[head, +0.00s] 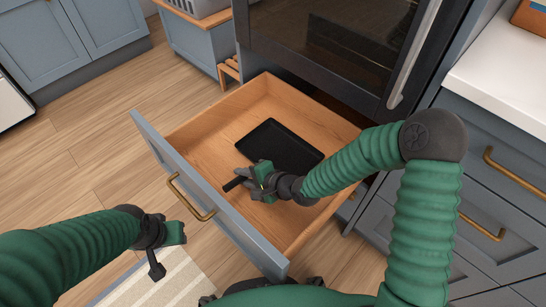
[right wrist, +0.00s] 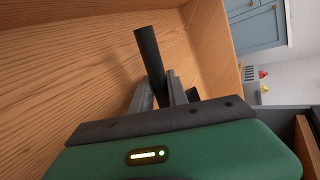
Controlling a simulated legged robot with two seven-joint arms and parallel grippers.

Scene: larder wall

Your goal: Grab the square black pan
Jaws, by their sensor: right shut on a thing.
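The square black pan (head: 280,145) lies in the open wooden drawer, toward its back. Its dark handle (head: 235,184) points toward the drawer front. My right gripper (head: 252,179) is inside the drawer, shut on the handle. In the right wrist view the black handle (right wrist: 149,52) stands out between the two grey fingers (right wrist: 160,95); the pan's body is not clear there. My left gripper (head: 160,245) hangs outside the drawer, left of its front and apart from the pan; its finger gap is not clear.
The drawer (head: 205,130) is pulled out below a dark oven (head: 345,40). Its blue-grey front has a brass handle (head: 190,198). Drawers and a white counter (head: 500,75) stand at right. A striped rug (head: 165,285) lies at lower left; wooden floor is clear at left.

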